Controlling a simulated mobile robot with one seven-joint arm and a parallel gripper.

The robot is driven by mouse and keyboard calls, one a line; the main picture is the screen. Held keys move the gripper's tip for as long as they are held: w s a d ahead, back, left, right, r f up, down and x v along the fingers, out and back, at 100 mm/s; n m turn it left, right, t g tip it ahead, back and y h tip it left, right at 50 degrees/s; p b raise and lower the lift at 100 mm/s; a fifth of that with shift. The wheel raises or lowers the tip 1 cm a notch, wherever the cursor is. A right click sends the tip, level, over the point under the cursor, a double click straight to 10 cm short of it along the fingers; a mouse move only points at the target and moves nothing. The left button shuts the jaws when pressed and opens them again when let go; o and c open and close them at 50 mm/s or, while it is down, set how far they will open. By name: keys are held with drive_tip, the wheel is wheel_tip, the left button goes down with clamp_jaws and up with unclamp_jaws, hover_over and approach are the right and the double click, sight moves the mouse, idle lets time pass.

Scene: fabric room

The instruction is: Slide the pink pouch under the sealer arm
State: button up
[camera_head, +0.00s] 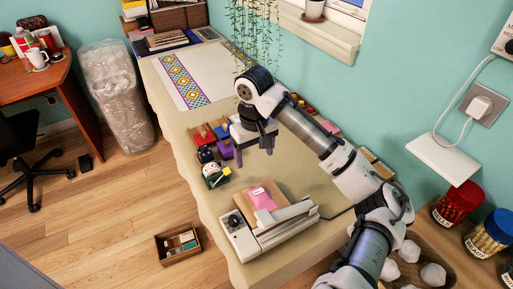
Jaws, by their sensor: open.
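The pink pouch (262,198) lies on a brown board beside the sealer, on its back left side. The sealer (240,240) is a white device on the near part of the table, with a long light arm (286,215) running along its right side. The pouch appears to lie left of and behind this arm; whether any edge reaches beneath it I cannot tell. My gripper (254,150) is open, pointing down above the table behind the pouch and apart from it. Its fingers are small, and a purple item shows close by its left finger.
Small red trays (201,134) and a toy figure (214,175) stand left of my gripper. A patterned cloth (205,75) covers the far table. A small box (178,243) sits on the floor. The table's left edge is close to the sealer.

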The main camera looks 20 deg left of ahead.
sight(255, 187)
wheel_tip(255, 187, down, 14)
drive_tip(key=shift+r+p, duration=0.1)
drive_tip(key=shift+p, duration=1.05)
drive_tip(key=c, duration=1.1)
drive_tip(key=shift+o, duration=0.2)
